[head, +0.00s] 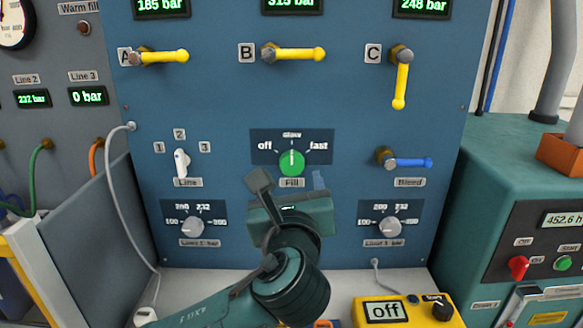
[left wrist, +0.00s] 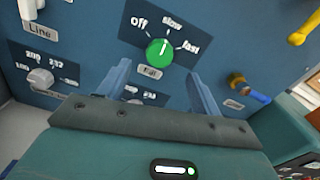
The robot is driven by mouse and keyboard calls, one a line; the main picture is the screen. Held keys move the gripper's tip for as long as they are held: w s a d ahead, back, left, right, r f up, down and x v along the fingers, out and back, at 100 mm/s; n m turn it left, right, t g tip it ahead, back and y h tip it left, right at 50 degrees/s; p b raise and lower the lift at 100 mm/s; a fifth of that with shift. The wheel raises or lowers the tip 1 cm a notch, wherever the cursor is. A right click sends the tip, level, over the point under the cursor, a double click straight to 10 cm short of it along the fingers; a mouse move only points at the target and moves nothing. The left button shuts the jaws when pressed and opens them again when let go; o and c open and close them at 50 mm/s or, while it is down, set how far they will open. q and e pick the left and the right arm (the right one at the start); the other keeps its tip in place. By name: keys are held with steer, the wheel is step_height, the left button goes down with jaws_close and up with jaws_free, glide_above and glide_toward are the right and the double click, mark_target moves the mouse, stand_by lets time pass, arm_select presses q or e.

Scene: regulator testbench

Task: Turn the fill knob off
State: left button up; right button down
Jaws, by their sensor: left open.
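The green round fill knob (head: 291,163) sits on the blue panel, below a dark label plate reading off, slow and fast. Its white mark points up at slow. The knob also shows in the left wrist view (left wrist: 159,53), ahead of my gripper. My left gripper (head: 289,182) is just below and in front of the knob in the head view. Its two fingers are spread wide with nothing between them, and they also show in the left wrist view (left wrist: 160,73), one on each side below the knob. The fingers look apart from the knob. My right gripper is not in view.
The white line selector (head: 181,163) is left of the knob and the blue bleed lever (head: 409,162) right of it. Grey limit knobs (head: 192,227) (head: 390,227) sit lower. Yellow levers A, B and C (head: 300,54) are above. A yellow box (head: 400,310) stands below.

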mark_target(292, 165)
arm_select(q)
steer(key=w, duration=0.7)
steer(key=shift+c, duration=0.6)
steer(key=c, duration=0.9)
